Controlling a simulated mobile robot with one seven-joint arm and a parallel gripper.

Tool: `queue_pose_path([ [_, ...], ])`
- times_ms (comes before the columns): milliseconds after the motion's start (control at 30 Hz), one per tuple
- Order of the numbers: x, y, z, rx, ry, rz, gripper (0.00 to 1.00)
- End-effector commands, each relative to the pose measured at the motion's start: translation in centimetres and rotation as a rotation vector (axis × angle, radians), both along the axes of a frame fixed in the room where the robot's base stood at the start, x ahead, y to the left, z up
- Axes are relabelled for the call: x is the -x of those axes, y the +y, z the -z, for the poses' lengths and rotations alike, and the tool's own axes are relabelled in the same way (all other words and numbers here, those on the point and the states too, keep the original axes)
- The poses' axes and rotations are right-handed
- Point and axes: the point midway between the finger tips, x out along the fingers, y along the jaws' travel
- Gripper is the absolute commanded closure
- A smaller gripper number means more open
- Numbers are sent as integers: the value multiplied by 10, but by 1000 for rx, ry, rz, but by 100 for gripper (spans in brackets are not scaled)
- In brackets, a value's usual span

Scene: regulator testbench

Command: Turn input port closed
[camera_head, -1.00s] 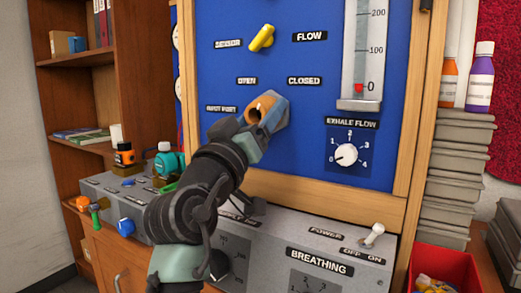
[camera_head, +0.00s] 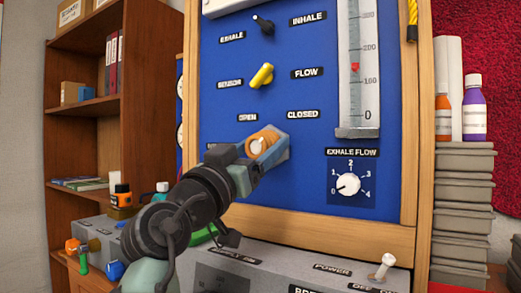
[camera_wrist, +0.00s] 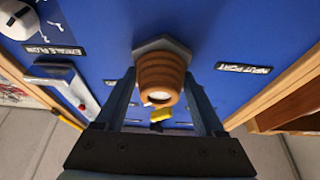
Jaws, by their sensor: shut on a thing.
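The input port knob (camera_head: 262,141) is an orange, ribbed fitting on the blue panel. It sits below the "OPEN" label (camera_head: 247,118) and the "CLOSED" label (camera_head: 303,114). My gripper (camera_head: 264,148) reaches it from the lower left and is shut on it. In the wrist view, the orange knob (camera_wrist: 160,75) lies between the two fingers of my gripper (camera_wrist: 162,88), with a grey angular base behind it and a pale round end toward the camera. The "INPUT PORT" label (camera_wrist: 243,68) shows to its right there; in the head view my arm mostly hides it.
A yellow lever (camera_head: 261,75) and a black lever (camera_head: 263,23) are above. The flow gauge (camera_head: 358,100) and exhale flow dial (camera_head: 348,184) are to the right. The grey console (camera_head: 275,262) is below. Bottles (camera_head: 473,107) stand on stacked grey trays (camera_head: 463,190) at the far right.

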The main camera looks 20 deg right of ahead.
Motion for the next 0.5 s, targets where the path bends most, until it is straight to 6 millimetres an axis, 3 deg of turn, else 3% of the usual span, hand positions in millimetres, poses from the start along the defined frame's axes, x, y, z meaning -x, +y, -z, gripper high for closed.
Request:
queue_pose_path([
  [133,0,0,0,-1,-2,0,85],
  [167,0,0,0,-1,-2,0,24],
  [200,0,0,0,-1,-2,0,16],
  [300,0,0,0,-1,-1,-1,0],
  [500,0,0,0,-1,-1,0,0],
])
